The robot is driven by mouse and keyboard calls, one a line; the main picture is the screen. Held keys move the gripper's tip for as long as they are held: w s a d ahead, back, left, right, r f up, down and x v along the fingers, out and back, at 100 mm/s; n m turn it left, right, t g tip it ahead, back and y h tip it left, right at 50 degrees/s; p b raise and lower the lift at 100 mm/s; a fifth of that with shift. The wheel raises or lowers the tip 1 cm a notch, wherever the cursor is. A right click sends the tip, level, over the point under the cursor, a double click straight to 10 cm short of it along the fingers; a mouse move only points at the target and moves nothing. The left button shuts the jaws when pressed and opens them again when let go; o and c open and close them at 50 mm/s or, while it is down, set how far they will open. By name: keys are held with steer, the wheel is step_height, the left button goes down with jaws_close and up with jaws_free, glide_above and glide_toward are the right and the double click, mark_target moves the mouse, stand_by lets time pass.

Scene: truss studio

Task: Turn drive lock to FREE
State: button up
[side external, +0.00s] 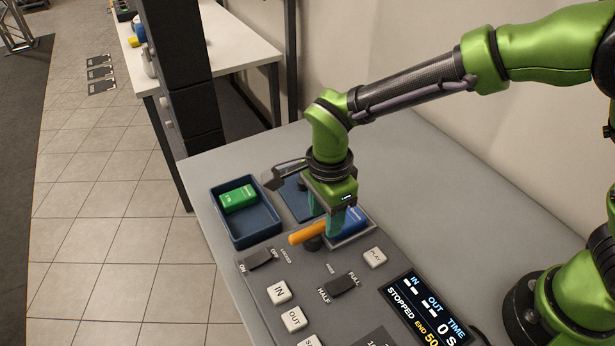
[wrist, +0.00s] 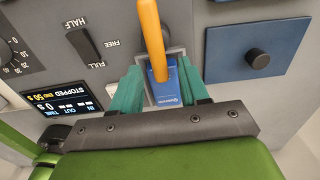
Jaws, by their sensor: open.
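The orange lever (side external: 306,234) lies over a dark round hub (side external: 313,243) on the grey control panel; I take it for the drive lock. Small labels lie near it, and FREE (wrist: 112,43) reads to its left in the wrist view. The lever (wrist: 151,28) runs from the top edge down toward the space between my fingers. My gripper (side external: 343,217) is open at the lever's right end in the side view. In the wrist view my gripper's teal fingers (wrist: 160,69) stand apart on either side of the lever's near end; contact cannot be told.
A blue block (wrist: 166,91) lies in a shallow grey tray below my fingers. A blue bin (side external: 235,232) holds a green block (side external: 239,198). A blue plate with a black knob (wrist: 257,58) is nearby. A HALF/FULL switch (side external: 342,285), buttons and a display (side external: 428,308) crowd the panel.

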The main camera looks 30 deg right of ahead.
steer(key=shift+f, duration=0.4)
steer(key=shift+c, duration=0.3)
jaws_close()
